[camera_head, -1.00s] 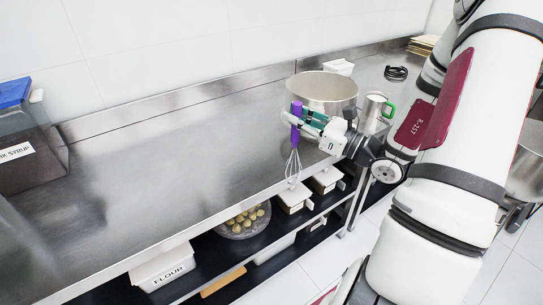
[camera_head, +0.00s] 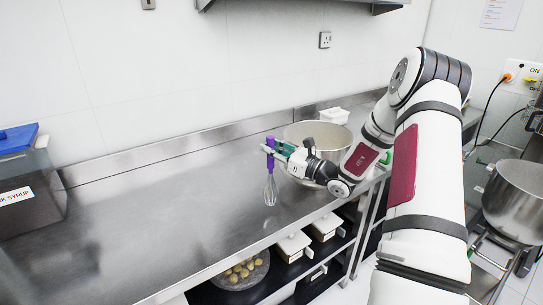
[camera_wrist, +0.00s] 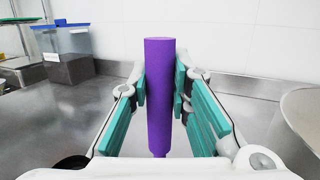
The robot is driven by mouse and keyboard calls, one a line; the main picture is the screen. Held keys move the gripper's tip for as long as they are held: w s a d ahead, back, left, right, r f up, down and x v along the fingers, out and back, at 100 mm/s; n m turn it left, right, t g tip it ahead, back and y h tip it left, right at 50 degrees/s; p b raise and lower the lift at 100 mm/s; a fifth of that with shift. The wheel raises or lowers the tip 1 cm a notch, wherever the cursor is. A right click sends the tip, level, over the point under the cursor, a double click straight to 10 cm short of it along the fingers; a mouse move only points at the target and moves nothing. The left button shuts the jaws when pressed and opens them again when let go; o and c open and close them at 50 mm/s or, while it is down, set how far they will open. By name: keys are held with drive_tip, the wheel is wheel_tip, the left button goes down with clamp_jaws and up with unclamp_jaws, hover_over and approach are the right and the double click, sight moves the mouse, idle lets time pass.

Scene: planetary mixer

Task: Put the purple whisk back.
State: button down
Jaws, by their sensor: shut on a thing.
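The purple whisk (camera_head: 270,146) has a purple handle and a silver wire head that hangs straight down. My gripper (camera_head: 273,148) is shut on its handle and holds it upright by the counter's front part, in front of the large steel bowl. In the wrist view the purple handle of the whisk (camera_wrist: 159,90) stands between the teal pads of my gripper (camera_wrist: 160,92). Its wire head is hidden there. In the head view the wire head seems to be above the counter top, though its height over it is hard to tell.
The steel counter (camera_head: 170,205) is bare to the left of the whisk. A large steel bowl (camera_head: 318,136) stands behind and right of my gripper. A blue-lidded syrup container (camera_head: 25,190) is at the far left. A mixer bowl (camera_head: 518,200) is at the right. White-lidded bins (camera_head: 294,246) sit on the shelf below.

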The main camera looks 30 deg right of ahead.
sight(271, 173)
drive_tip(key=shift+s+f, duration=0.1)
drive_tip(key=shift+f, duration=1.35)
drive_tip(key=c, duration=1.5)
unclamp_jaws()
